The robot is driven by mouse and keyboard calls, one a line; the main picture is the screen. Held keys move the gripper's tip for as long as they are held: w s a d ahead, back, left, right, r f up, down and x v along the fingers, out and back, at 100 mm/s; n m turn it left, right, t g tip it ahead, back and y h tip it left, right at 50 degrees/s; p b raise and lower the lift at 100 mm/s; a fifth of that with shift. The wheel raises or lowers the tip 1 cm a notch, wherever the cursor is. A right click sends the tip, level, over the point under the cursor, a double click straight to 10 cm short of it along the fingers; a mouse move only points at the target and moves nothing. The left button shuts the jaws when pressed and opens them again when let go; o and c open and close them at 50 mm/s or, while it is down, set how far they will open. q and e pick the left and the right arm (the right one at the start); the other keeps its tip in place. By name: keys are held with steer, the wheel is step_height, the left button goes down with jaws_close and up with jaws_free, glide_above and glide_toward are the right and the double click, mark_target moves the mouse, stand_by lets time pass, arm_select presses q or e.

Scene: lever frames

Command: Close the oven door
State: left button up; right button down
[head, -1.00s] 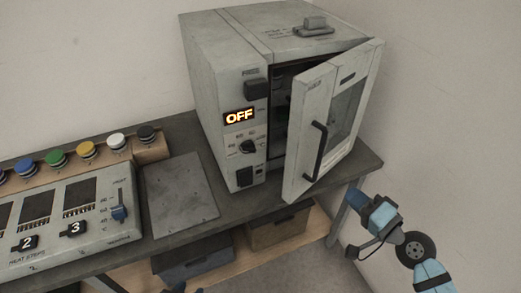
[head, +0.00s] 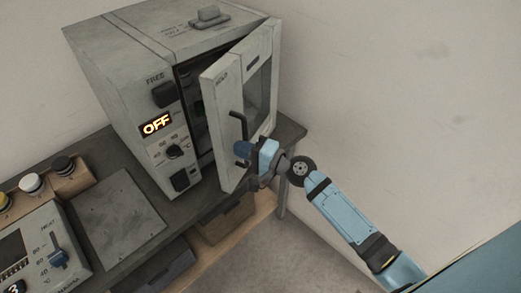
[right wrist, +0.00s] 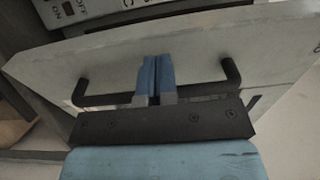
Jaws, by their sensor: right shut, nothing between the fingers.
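The grey oven (head: 125,65) stands on the bench with its door (head: 222,90) partly open, a dark gap showing inside. The door has a black bar handle (head: 236,125), also seen in the right wrist view (right wrist: 110,99). My right gripper (head: 242,151) is at the lower part of the handle, on the door's outer side. In the right wrist view its blue fingers (right wrist: 155,80) are shut together, empty, and cover the middle of the handle. I cannot tell whether they touch the handle or door panel. My left gripper is not in view.
A control box (head: 45,250) and coloured buttons (head: 31,183) are at the left of the bench. A flat metal plate (head: 115,215) lies in front of the oven. Bins (head: 225,215) sit on the shelf below. A wall stands close on the right.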

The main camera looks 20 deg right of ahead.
mark_target(226, 143)
steer(key=shift+x, duration=1.1)
steer(key=shift+w+a+r+p, duration=0.1)
steer(key=shift+w+a+p, duration=0.1)
steer(key=shift+p, duration=0.25)
steer(key=shift+w+a+r+m+t+h+p, duration=0.1)
steer(key=shift+w+a+m+t+h+p, duration=0.25)
steer(key=shift+w+a+p, duration=0.2)
steer(key=shift+w+a+r+m+t+h+p, duration=0.15)
steer(key=shift+w+a+m+h+p, duration=0.1)
steer(key=shift+w+a+h+p, duration=0.3)
steer(key=x, duration=0.3)
steer(key=b+x, duration=0.1)
steer(key=shift+w+a+f, duration=0.25)
steer(key=shift+a, duration=0.1)
